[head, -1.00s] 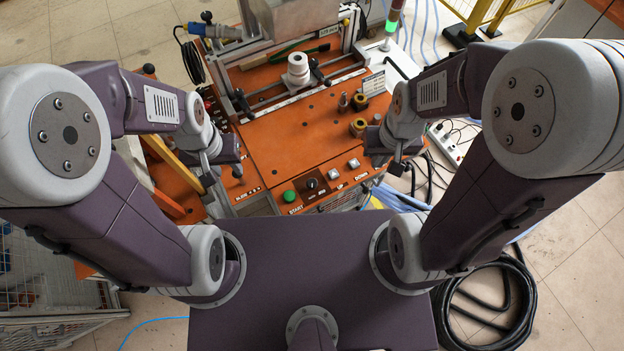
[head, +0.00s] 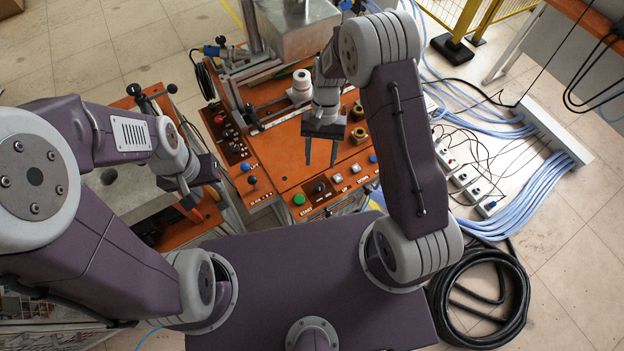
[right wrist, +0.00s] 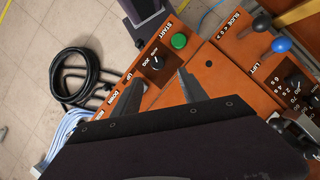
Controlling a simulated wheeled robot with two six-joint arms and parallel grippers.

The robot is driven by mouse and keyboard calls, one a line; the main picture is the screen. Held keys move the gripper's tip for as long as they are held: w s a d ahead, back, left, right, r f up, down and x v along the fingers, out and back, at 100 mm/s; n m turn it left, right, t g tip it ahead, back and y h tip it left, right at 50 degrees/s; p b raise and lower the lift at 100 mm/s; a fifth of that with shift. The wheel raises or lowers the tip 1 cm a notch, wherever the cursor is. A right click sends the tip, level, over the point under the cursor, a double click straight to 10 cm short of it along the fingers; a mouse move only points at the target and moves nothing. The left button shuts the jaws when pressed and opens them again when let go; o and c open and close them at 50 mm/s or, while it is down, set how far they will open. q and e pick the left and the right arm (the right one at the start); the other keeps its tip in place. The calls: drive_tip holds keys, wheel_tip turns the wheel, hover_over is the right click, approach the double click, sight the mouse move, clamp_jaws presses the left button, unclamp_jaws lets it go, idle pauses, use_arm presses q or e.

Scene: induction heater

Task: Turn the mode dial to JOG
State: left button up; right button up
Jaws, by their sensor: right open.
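The mode dial (head: 319,188) is a black knob on the orange front panel, right of the green START button (head: 299,199). In the right wrist view the dial (right wrist: 156,63) has a light pointer line and small white lettering beside it, including JOG. Which mark the pointer meets is too small to tell. My right gripper (head: 321,163) is open and empty, above the panel, with its fingers pointing toward the dial. In the right wrist view its fingertips (right wrist: 161,78) show either side of the dial's near side, apparently apart from it. My left gripper (head: 199,190) hangs left of the panel; its fingers are unclear.
White UP and DOWN buttons (head: 338,179) sit right of the dial. Blue and black lever knobs (right wrist: 281,45) stand beyond START. A white cylinder (head: 301,82) and brass-coloured rings (head: 358,134) stand farther back on the orange top. A black cable coil (head: 487,302) lies on the floor.

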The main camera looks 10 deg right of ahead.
sight(320, 186)
drive_tip(key=p+x, duration=0.2)
drive_tip(key=x, duration=0.6)
drive_tip(key=shift+s+d+f, duration=0.2)
drive_tip(key=shift+f, duration=0.35)
drive_tip(key=shift+s, duration=0.1)
drive_tip(key=shift+c, duration=0.5)
use_arm(q)
drive_tip(key=r, duration=0.2)
drive_tip(key=shift+d+r, duration=0.3)
drive_tip(key=shift+r, duration=0.1)
use_arm(e)
clamp_jaws()
